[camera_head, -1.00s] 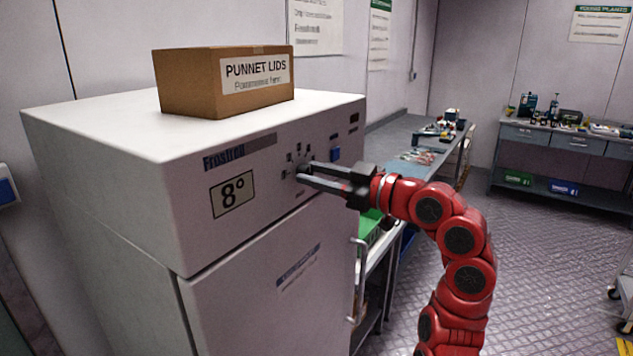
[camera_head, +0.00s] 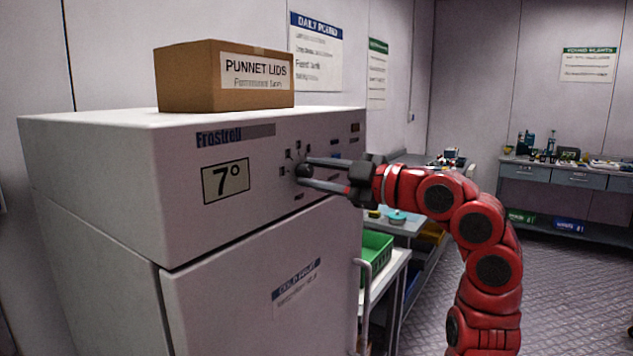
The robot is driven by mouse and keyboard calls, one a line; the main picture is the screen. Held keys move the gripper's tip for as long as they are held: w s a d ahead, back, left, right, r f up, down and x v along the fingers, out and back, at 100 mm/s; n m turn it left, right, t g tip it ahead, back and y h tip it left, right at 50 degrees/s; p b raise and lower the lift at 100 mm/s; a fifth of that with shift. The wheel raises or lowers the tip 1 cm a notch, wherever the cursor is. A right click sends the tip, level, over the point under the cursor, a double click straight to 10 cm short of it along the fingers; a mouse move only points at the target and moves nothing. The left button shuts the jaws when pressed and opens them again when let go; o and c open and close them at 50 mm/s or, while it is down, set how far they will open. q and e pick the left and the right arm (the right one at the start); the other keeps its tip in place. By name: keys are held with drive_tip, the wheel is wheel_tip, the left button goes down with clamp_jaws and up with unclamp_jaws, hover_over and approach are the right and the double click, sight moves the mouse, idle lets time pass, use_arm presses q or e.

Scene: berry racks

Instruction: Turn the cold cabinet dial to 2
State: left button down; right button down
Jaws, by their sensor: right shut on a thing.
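The white cold cabinet (camera_head: 110,190) stands at the left. Its front panel carries a display (camera_head: 226,182) that reads 7°. To the right of the display is the small dark dial (camera_head: 304,171), with small marks around it that are too small to read. My right gripper (camera_head: 306,172) reaches in from the right, its two fingers shut on the dial, one above and one below. The fingers partly cover the dial, so I cannot tell where its pointer is. My left gripper does not show.
A cardboard box labelled PUNNET LIDS (camera_head: 190,80) sits on top of the cabinet. The cabinet door handle (camera_head: 362,300) sticks out below my right arm. A green crate (camera_head: 376,252) stands on a bench beside it. Open floor (camera_head: 575,300) lies to the right.

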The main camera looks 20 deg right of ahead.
idle(0.5)
drive_tip(key=c, duration=0.5)
unclamp_jaws()
drive_tip(key=shift+c, duration=0.2)
drive_tip(key=b+v, duration=0.1)
drive_tip(key=v, duration=1.6)
drive_tip(key=shift+s, duration=0.2)
drive_tip(key=shift+w+d, duration=0.1)
drive_tip(key=shift+d, duration=0.05)
